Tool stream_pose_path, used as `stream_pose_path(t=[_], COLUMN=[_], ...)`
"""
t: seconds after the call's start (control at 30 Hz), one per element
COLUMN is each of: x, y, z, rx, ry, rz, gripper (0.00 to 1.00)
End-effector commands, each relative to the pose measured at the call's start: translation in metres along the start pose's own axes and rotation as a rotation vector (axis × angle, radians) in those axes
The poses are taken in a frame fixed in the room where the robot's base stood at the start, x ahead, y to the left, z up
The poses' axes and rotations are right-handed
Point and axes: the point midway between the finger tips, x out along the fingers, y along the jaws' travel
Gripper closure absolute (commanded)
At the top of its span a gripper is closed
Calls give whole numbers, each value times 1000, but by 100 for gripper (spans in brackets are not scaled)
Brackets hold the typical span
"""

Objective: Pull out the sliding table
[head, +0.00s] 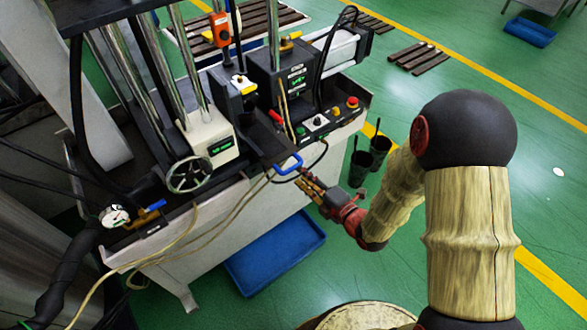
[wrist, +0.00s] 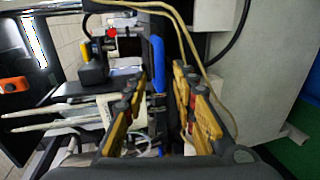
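The blue handle (head: 288,165) sits at the front edge of the machine, at the end of a dark plate (head: 262,145) that looks like the sliding table. My gripper (head: 311,187) is just in front of and below the handle in the head view. In the wrist view the blue handle (wrist: 158,62) runs upright between the lines of my two yellow fingers, and my gripper (wrist: 162,95) is open with a gap between them. I cannot tell whether the handle lies fully between the fingertips. Nothing is seen held.
Thin tan hoses and a black cable (head: 318,160) hang close to the handle. A control box with a red button (head: 352,102) stands to its right. A blue tray (head: 275,252) lies on the floor below. Black bins (head: 380,150) stand at the right.

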Motion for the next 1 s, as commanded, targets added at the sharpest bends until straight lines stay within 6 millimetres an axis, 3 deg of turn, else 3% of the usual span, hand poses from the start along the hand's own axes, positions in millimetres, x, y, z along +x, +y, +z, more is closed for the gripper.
stream_pose_path(t=[0.2, 0.4, 0.77, 1.0], x=[35, 55, 60, 59], y=[-1, -1, 0, 0], z=[-2, 0, 0, 0], rx=[1, 2, 3, 3], ry=[3, 0, -1, -1], rz=[-1, -1, -1, -1], gripper=[72, 72, 73, 87])
